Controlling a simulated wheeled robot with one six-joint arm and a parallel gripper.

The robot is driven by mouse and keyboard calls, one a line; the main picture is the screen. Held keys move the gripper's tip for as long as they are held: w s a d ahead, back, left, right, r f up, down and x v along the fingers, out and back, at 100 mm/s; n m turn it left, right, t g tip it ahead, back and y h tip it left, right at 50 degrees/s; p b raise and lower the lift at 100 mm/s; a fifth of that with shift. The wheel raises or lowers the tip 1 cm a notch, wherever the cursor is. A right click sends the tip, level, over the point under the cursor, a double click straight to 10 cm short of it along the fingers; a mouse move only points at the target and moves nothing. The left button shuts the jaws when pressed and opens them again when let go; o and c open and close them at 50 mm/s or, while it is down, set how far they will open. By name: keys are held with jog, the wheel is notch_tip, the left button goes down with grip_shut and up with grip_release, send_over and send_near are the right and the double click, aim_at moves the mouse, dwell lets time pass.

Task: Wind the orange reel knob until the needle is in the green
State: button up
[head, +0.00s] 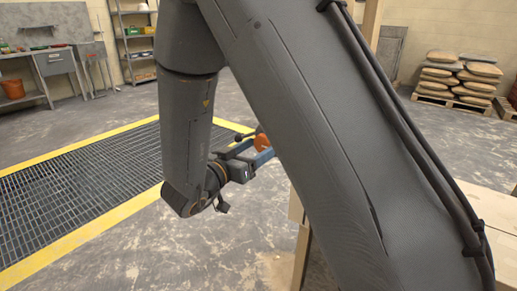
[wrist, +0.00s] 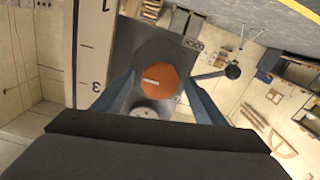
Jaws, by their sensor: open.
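The orange knob (wrist: 158,78) sits in the middle of the wrist view on a dark grey body (wrist: 139,42). It has a small pale mark on its face. My gripper (wrist: 160,84) is open, with one blue-grey finger on each side of the knob; I cannot tell if they touch it. In the head view the orange knob (head: 262,142) shows beside my gripper (head: 256,150), partly hidden by it and my arm. A pale round face (wrist: 146,113), perhaps a gauge, is mostly hidden under the knob and gripper. No needle or green zone can be made out.
A dark rod with a ball end (wrist: 233,72) sticks out right of the knob. A pale board with numbers (wrist: 92,50) stands to its left. In the head view, a yellow-edged floor grating (head: 80,185) lies left and stacked sacks (head: 458,75) stand at the back right.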

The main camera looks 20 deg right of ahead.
jog(key=c, duration=1)
jog(key=shift+c, duration=0.2)
jog(key=shift+m, duration=0.3)
jog(key=m+p, duration=0.1)
jog(key=m, duration=0.2)
jog(key=shift+m, duration=0.4)
jog(key=m, duration=0.4)
jog(key=shift+p, duration=0.35)
jog(key=m+b, duration=0.1)
jog(key=m, duration=0.5)
jog(key=shift+m, duration=0.4)
jog(key=m+b, duration=0.3)
jog(key=m, duration=0.3)
jog(key=shift+m, duration=0.4)
